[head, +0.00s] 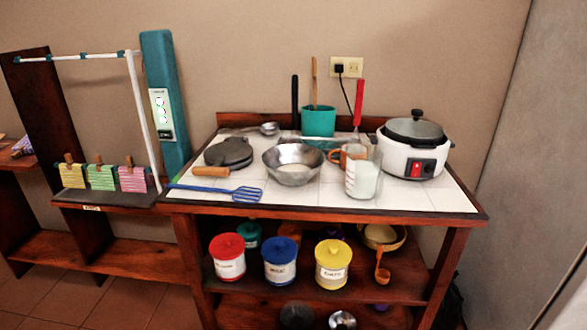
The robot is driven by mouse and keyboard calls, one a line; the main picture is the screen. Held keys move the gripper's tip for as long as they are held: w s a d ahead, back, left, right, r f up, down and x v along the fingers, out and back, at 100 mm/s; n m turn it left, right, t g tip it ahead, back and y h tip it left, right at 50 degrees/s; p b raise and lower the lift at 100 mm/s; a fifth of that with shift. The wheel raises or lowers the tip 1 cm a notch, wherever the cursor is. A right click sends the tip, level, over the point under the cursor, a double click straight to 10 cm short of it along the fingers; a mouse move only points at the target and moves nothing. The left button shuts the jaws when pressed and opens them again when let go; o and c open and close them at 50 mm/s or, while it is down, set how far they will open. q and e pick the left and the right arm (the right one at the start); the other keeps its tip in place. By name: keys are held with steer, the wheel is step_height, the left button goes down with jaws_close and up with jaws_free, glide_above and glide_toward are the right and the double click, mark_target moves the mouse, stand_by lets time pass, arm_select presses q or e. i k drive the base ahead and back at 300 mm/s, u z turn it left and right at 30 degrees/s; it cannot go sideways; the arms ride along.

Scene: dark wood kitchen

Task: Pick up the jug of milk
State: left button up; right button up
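A clear jug of milk (363,178) stands upright on the white tiled top of the wooden kitchen table (330,212), near its front edge and right of centre. It looks partly filled with white milk. An orange-brown cup (338,154) is close behind it on the left and is partly hidden by it. Neither of my grippers shows in the head view.
A metal bowl (292,177) is left of the jug, and a white rice cooker (408,160) stands to its right. A blue spatula (246,194) lies at the front left. Lidded canisters (280,268) fill the shelf below. The tiles at front right are clear.

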mark_target(364, 171)
steer(key=k, duration=0.25)
steer(key=u, duration=0.65)
steer(key=i, duration=1.3)
steer(key=z, duration=0.7)
